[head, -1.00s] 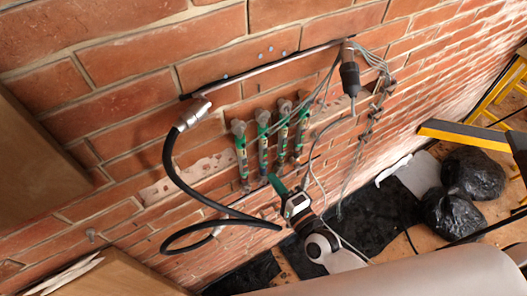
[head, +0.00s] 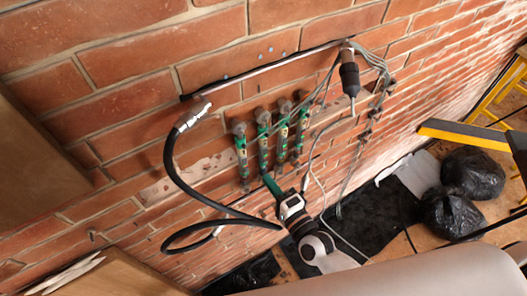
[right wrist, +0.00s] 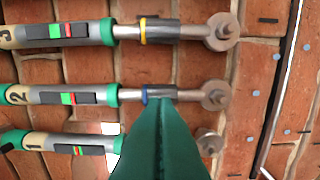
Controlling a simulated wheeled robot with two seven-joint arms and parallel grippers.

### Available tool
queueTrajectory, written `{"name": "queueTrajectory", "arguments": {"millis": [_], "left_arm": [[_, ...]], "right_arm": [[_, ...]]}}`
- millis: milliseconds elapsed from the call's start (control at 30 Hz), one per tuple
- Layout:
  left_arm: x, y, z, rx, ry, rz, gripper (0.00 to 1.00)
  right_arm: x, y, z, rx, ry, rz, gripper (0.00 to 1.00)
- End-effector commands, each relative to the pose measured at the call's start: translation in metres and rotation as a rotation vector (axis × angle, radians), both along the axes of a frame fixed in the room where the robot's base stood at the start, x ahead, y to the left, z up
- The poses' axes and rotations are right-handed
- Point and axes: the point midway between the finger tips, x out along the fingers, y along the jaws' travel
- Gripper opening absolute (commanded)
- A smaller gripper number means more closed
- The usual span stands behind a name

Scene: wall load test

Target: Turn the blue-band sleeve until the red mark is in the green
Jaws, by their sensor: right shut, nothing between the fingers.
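The blue-band sleeve (right wrist: 162,94) is a dark grey collar on the rod of cylinder 2 (right wrist: 25,96) in the right wrist view. Its blue band is at the left end. The window (right wrist: 67,97) of cylinder 2 shows a green patch with a red mark directly to its right. My right gripper (right wrist: 160,103) has green fingers, shut and empty; their tip overlaps the sleeve's lower edge. I cannot tell whether it touches. My left gripper is not in view.
A yellow-band sleeve (right wrist: 160,30) is on cylinder 3 above; cylinder 1 (right wrist: 75,147) is partly hidden by the fingers. In the head view a black hose (head: 172,170) loops at left and grey cables (head: 330,95) hang at right. Black bags (head: 452,212) lie on the floor.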

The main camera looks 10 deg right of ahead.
Motion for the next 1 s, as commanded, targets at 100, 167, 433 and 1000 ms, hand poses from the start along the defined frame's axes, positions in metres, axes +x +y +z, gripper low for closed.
{"name": "queueTrajectory", "arguments": {"millis": [100,167,433,1000], "left_arm": [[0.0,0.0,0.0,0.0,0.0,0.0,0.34],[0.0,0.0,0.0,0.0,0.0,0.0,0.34],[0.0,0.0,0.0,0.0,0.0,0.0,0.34],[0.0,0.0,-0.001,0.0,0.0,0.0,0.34]], "right_arm": [[0.001,0.0,0.0,0.0,0.0,0.0,0.0],[0.002,0.0,0.0,0.0,-0.001,0.0,0.0],[0.005,0.002,0.0,0.0,-0.001,-0.001,0.0],[0.012,0.003,0.0,-0.001,-0.001,-0.001,0.0]]}}
